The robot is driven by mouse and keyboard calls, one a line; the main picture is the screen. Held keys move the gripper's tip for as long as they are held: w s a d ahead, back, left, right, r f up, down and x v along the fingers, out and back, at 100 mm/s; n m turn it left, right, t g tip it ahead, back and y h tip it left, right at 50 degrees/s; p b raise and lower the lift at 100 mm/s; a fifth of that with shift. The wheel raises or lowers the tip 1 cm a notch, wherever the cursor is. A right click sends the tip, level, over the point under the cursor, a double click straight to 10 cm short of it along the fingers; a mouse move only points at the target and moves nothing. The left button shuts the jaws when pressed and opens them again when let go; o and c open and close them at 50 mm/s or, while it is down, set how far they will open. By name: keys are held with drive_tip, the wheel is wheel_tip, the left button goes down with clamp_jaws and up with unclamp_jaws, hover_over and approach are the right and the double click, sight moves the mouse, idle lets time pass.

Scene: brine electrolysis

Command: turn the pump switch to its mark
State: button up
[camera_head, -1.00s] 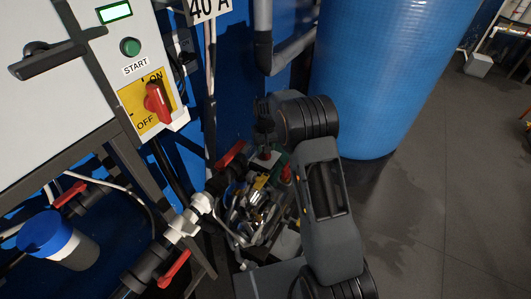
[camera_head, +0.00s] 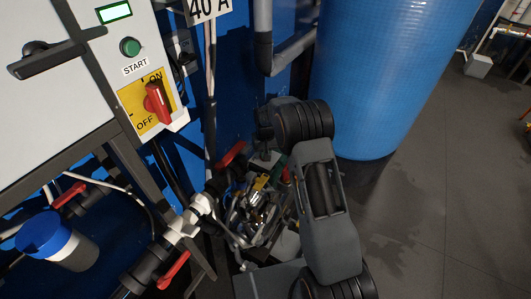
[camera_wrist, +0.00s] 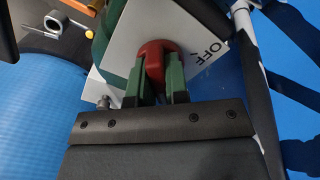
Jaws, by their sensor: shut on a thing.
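The pump switch has a red knob (camera_wrist: 154,50) on a white plate (camera_wrist: 122,45), with the word OFF printed to the right of the knob in the wrist view. My gripper (camera_wrist: 155,76) has its two green fingers closed on the knob, one on each side. The fingers and gripper body cover the near part of the knob and plate. I cannot make out the mark. In the head view the switch and my fingertips are lost among clutter and my arm.
A yellow panel (camera_head: 133,99) with another red ON/OFF switch (camera_head: 157,103) and a green START button (camera_head: 130,47) is at upper left. Pipes with red-handled valves (camera_head: 173,269) run at lower left. A large blue tank (camera_head: 395,75) stands behind my arm.

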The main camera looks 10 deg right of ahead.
clamp_jaws()
drive_tip(key=shift+n, duration=0.3)
drive_tip(key=n, duration=0.3)
drive_tip(key=shift+n, duration=0.4)
drive_tip(key=n, duration=0.4)
drive_tip(key=shift+n, duration=0.3)
drive_tip(key=n, duration=0.4)
drive_tip(key=shift+n, duration=2.4)
